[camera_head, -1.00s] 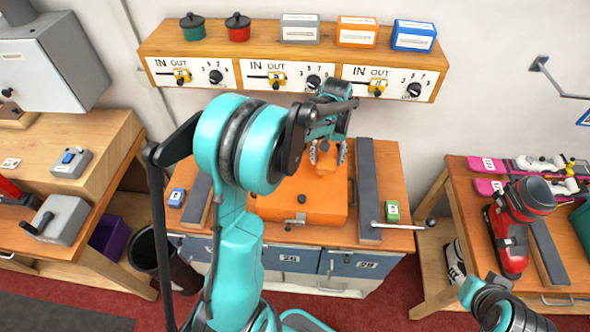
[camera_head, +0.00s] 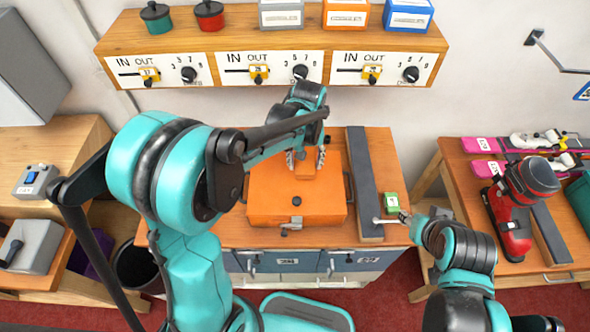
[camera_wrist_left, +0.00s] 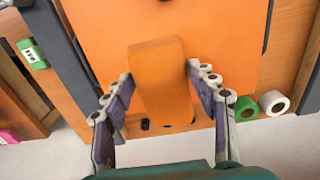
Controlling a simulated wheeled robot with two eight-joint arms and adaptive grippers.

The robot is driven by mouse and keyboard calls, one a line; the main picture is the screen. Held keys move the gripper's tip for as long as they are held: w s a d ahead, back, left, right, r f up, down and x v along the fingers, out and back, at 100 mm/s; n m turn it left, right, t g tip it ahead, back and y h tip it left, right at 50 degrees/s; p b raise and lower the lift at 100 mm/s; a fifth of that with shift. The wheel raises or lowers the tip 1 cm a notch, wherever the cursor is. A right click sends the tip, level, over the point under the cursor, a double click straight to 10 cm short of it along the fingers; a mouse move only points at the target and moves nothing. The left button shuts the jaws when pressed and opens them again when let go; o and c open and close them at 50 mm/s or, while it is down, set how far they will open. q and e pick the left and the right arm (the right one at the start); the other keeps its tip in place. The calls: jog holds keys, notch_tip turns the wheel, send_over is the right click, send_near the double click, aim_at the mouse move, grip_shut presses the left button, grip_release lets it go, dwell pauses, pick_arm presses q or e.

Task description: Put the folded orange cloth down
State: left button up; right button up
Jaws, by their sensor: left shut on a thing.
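The folded orange cloth (camera_head: 305,172) shows as a small orange block over the lid of the orange box (camera_head: 272,200). In the left wrist view the cloth (camera_wrist_left: 160,85) is a thick, flat strip between the fingers. My left gripper (camera_head: 306,158) is shut on it, one finger on each side, above the box's back part. Whether the cloth touches the lid cannot be told.
A dark grey bar (camera_head: 366,185) runs along the bench right of the orange box, with a small green box (camera_head: 391,201) beyond it. A shelf (camera_head: 270,40) with dials overhangs the back. A red ski boot (camera_head: 512,205) stands on the right table.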

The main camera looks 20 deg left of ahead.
aim_at(297, 160)
pick_arm(q)
jog(key=a, duration=0.1)
jog(key=f, duration=0.1)
jog(key=a, duration=0.1)
jog(key=shift+w+a+f, duration=0.25)
jog(key=shift+a+f, duration=0.1)
jog(key=shift+f, duration=0.05)
jog(key=shift+f+b, duration=0.65)
jog(key=shift+f, duration=1.35)
jog(key=shift+f, duration=0.1)
jog(key=o, duration=1.1)
jog(key=shift+c, duration=0.2)
